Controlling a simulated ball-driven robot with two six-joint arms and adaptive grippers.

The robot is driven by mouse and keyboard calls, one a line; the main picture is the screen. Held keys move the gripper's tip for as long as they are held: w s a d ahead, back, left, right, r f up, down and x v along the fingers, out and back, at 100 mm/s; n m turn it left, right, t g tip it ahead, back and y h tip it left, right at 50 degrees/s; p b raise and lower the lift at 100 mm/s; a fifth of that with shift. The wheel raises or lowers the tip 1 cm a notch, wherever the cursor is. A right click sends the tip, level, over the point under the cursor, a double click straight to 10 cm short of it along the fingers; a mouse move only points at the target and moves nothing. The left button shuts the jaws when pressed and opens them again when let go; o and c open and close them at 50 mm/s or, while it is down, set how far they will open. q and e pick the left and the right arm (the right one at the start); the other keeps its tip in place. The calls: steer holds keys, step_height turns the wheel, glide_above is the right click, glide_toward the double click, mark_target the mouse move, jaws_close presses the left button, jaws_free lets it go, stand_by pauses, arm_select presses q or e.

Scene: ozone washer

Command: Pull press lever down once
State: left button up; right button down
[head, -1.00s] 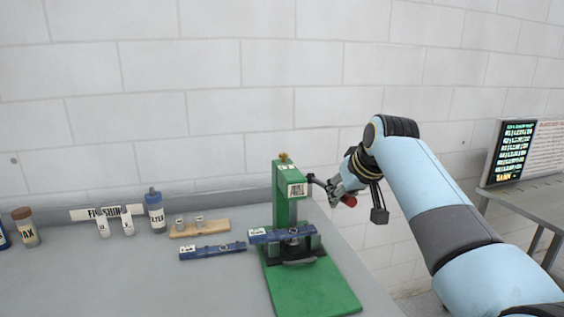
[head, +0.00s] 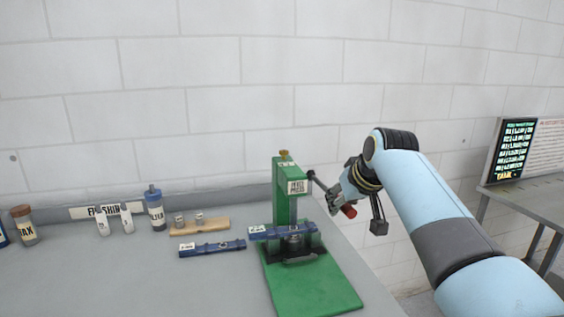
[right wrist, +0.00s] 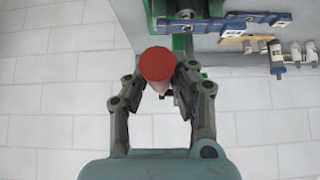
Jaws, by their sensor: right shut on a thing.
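The green press (head: 286,205) stands upright on its green base plate (head: 318,290) at the right part of the bench. Its dark lever (head: 318,183) runs from the press head down to the right and ends in a red knob (head: 350,211). My right gripper (head: 338,200) is shut on the lever near the knob. In the right wrist view the red knob (right wrist: 157,64) sits between the two fingers (right wrist: 160,88). A blue bar (head: 270,232) lies across the press under its head. My left gripper is not in view.
A second blue bar (head: 210,248), a wooden block (head: 205,228) with small metal parts, and labelled bottles (head: 155,208) stand to the left on the grey bench (head: 120,275). A white block wall is behind. A lit screen (head: 513,150) stands at the far right.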

steer(key=shift+s+f, duration=0.1)
steer(key=shift+f, duration=0.15)
steer(key=shift+f+b, duration=0.65)
steer(key=shift+f, duration=0.7)
steer(key=shift+f+b, duration=0.35)
steer(key=shift+f, duration=0.05)
steer(key=shift+r, duration=0.1)
